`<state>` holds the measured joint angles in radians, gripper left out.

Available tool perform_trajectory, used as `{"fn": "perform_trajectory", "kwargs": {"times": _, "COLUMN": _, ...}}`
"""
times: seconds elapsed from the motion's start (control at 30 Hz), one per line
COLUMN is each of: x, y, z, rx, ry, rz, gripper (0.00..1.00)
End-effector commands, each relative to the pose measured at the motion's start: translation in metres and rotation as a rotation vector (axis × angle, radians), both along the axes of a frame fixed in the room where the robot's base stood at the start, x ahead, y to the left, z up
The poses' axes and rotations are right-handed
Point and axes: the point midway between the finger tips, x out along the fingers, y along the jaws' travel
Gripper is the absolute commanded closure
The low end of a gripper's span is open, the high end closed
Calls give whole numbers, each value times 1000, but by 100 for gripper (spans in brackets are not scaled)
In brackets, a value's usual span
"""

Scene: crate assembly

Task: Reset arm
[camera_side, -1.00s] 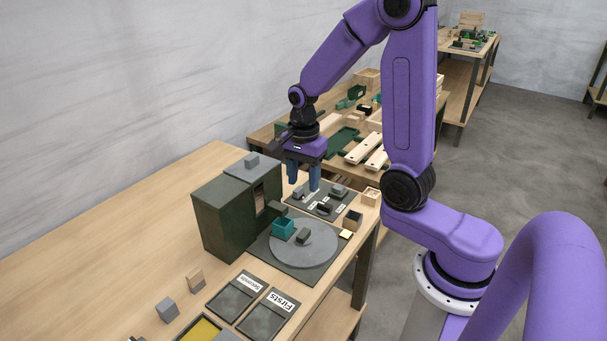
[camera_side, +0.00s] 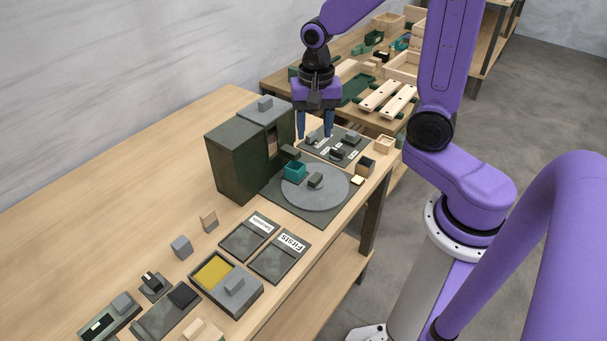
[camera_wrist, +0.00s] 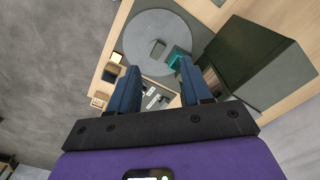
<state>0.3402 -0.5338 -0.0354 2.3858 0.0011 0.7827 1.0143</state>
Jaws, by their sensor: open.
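My gripper (camera_side: 315,128) hangs from the purple arm with its two blue fingers pointing down. It is above the far end of the wooden table, over or near the dark labelled board (camera_side: 335,142). In the wrist view the blue fingers (camera_wrist: 155,85) stand wide apart with nothing held between them. The round grey turntable (camera_side: 330,192) on its dark mat lies nearer the camera than my gripper, with a teal box (camera_side: 294,171) and a grey block (camera_side: 316,181) on it. How high my fingers are above the board is hard to tell.
A dark green cabinet (camera_side: 236,163) stands left of the turntable. The "Firsts" tray (camera_side: 279,258), another labelled tray (camera_side: 249,236) and a box with a yellow pad (camera_side: 248,302) lie nearer. A second table (camera_side: 285,85) behind carries wooden and green parts. The table's left side is bare.

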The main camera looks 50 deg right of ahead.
Motion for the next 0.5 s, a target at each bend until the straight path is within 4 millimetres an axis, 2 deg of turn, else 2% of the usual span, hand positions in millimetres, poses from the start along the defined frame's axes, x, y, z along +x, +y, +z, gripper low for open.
{"fn": "perform_trajectory", "kwargs": {"times": 0.2, "x": -27, "y": 22, "z": 7, "rx": 0, "ry": -6, "rz": 377, "gripper": 51}}
{"fn": "perform_trajectory", "kwargs": {"times": 0.5, "x": -73, "y": 43, "z": 15, "rx": -1, "ry": -13, "rz": 890, "gripper": 51}}
